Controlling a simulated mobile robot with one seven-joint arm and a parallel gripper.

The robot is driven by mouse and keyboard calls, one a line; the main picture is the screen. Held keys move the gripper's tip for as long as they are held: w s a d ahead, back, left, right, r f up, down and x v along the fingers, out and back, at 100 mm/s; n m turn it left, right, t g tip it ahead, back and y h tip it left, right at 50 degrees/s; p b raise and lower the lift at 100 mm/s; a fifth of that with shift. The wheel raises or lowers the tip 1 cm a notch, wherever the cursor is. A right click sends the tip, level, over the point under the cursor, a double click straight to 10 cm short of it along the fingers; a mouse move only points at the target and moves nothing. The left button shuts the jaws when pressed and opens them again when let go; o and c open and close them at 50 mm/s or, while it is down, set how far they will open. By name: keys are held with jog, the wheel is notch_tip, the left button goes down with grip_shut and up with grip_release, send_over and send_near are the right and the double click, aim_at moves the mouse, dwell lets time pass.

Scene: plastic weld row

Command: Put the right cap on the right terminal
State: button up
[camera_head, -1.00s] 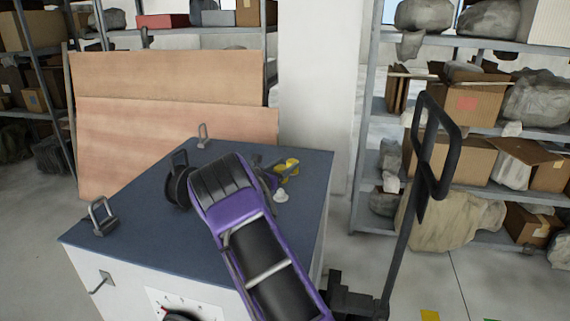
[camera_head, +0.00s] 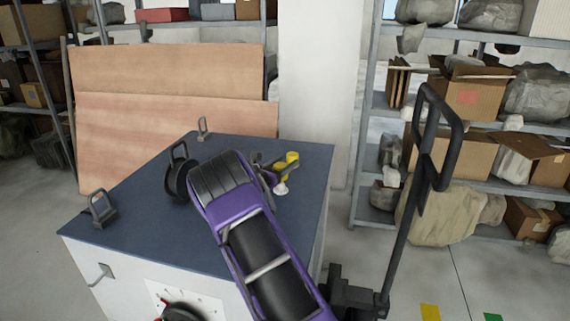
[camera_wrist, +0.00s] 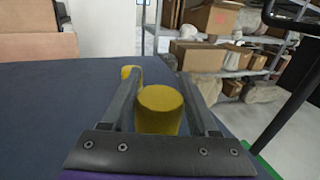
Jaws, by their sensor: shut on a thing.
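My gripper (camera_wrist: 162,105) is over the blue-topped bench and shut on a yellow cylindrical cap (camera_wrist: 160,110), with one finger on each side of it. A second yellow piece (camera_wrist: 130,72) shows farther off, partly behind the left finger in the wrist view. In the head view two yellow patches, one of them a rounded yellow piece (camera_head: 292,157), sit at the fingers, and I cannot tell for sure which one is held. A small pale piece (camera_head: 281,188) is just below them; it may be a terminal. The held cap's underside is hidden.
The blue bench top (camera_head: 135,195) carries a black reel-like part (camera_head: 178,178) left of my arm and grey handles (camera_head: 102,209) near its edges. A tall black bar with a loop (camera_head: 437,140) stands at the right. Shelves with boxes are behind.

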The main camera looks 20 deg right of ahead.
jog(key=shift+f+b, duration=2.2)
jog(key=shift+f, duration=0.2)
dwell(2.1)
jog(key=o, duration=1.4)
